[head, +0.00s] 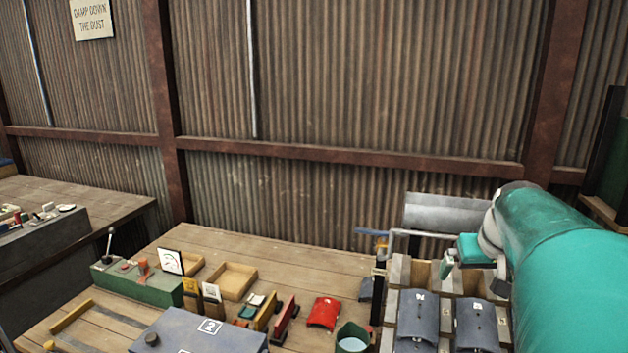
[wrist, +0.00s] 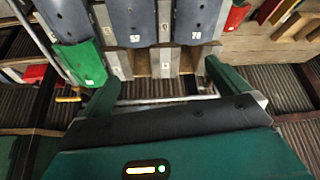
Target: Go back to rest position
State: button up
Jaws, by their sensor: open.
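My gripper (wrist: 160,80) is open, with its two dark green fingers spread apart and nothing between them in the wrist view. In the head view, my teal arm comes in from the right and the gripper (head: 456,262) is over the back part of a wooden rack (head: 398,272). Grey curved plates with white marks lie on the rack, a left one (head: 417,315) and a right one (head: 478,322). They also show beyond the fingertips in the wrist view, one at the middle (wrist: 131,20) and one beside it (wrist: 190,20). My arm hides part of the rack's right side.
A metal rod (head: 425,233) runs close behind the gripper, with a grey sheet (head: 446,212) above it. A green plate (wrist: 80,65) is near the left finger. A red curved plate (head: 324,313), green cup (head: 353,338) and grey box (head: 190,335) stand on the bench left of the rack.

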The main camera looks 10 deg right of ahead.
jog(key=s+a+f+n+y, duration=0.1)
jog(key=a+f+n, duration=0.1)
jog(key=a, duration=1.3)
jog(key=s+a+f+n, duration=0.1)
jog(key=s+a+f, duration=0.1)
jog(key=s+a, duration=0.4)
jog(key=s+a+f+y, duration=0.1)
jog(key=s+a+f, duration=0.1)
jog(key=s+a, duration=0.4)
jog(key=shift+a+f+n, duration=0.35)
jog(key=shift+a+n, duration=0.05)
jog(key=shift+a, duration=0.35)
